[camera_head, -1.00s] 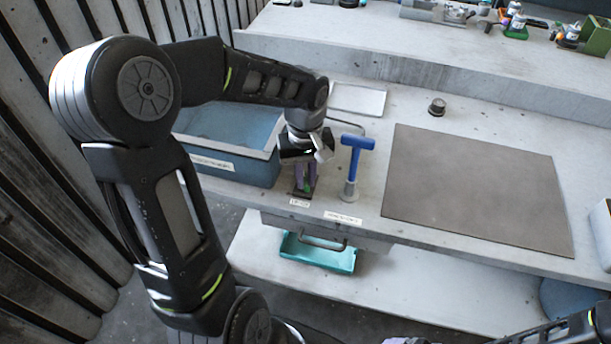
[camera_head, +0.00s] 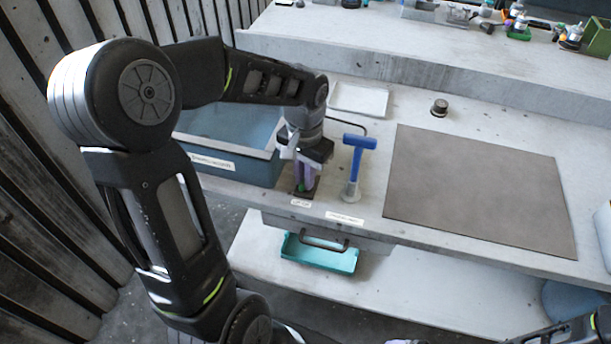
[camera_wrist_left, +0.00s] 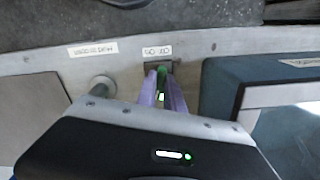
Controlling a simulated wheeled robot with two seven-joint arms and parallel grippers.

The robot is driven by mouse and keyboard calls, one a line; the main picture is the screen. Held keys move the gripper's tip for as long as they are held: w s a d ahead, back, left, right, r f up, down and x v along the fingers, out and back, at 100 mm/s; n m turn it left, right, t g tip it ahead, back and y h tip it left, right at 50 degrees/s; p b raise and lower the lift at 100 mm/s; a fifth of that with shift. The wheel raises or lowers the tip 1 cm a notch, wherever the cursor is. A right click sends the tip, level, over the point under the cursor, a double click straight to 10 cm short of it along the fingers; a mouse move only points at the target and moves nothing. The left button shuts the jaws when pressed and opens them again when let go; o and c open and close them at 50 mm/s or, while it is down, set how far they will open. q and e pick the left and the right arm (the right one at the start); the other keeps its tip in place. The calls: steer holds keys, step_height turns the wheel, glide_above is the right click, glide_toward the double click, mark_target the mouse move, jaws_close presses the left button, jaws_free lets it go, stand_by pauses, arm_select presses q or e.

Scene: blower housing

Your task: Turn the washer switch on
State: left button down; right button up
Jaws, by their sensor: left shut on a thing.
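The washer switch (camera_head: 293,190) is a small dark plate with a green part, at the table's front edge above a small white label. My left gripper (camera_head: 306,183) points down over it, its purple fingers shut on the switch's green part. In the left wrist view the green part of the switch (camera_wrist_left: 161,74) shows between the purple fingers (camera_wrist_left: 162,88) of my left gripper. The fingers hide much of the switch, so its exact position is unclear. Of my right arm, only pieces show at the bottom right edge, and its jaws cannot be made out.
A blue-grey basin (camera_head: 228,165) stands left of the switch. A blue T-handled tool (camera_head: 357,155) stands upright in a pale holder close to the right. A brown mat (camera_head: 480,190), a white tray (camera_head: 359,100) and a small dark knob (camera_head: 439,107) are further right and back. A teal tray (camera_head: 320,255) sits below.

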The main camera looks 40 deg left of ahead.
arm_select(q)
steer(key=shift+w+m, duration=0.1)
steer(key=shift+m, duration=1.1)
steer(key=c, duration=1.5)
jaws_free()
steer(key=shift+o, duration=0.2)
step_height(320, 180, up, 8)
steer(key=shift+f+b, duration=0.1)
steer(key=shift+b, duration=0.25)
